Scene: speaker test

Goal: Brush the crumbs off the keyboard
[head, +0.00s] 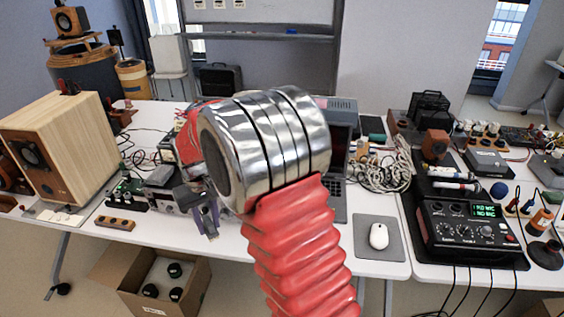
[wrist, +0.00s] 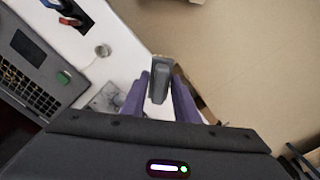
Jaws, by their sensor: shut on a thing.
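My gripper (head: 208,217) is left of centre in the head view, with purple fingers pointing down near the table's front edge. In the wrist view its fingers (wrist: 160,98) are shut on a grey block-like thing (wrist: 160,80); I cannot tell whether it is a brush. The keyboard (head: 338,203) belongs to an open laptop and is mostly hidden behind my arm in the head view. In the wrist view part of the keyboard (wrist: 38,100) shows at the left, apart from my gripper. I cannot make out crumbs.
A white mouse (head: 379,236) lies on a grey pad (head: 362,252). A wooden speaker (head: 75,140) stands at the left of the white table. Tangled cable (head: 385,172) lies right of the laptop. An open cardboard box (head: 195,300) is on the floor below the front edge.

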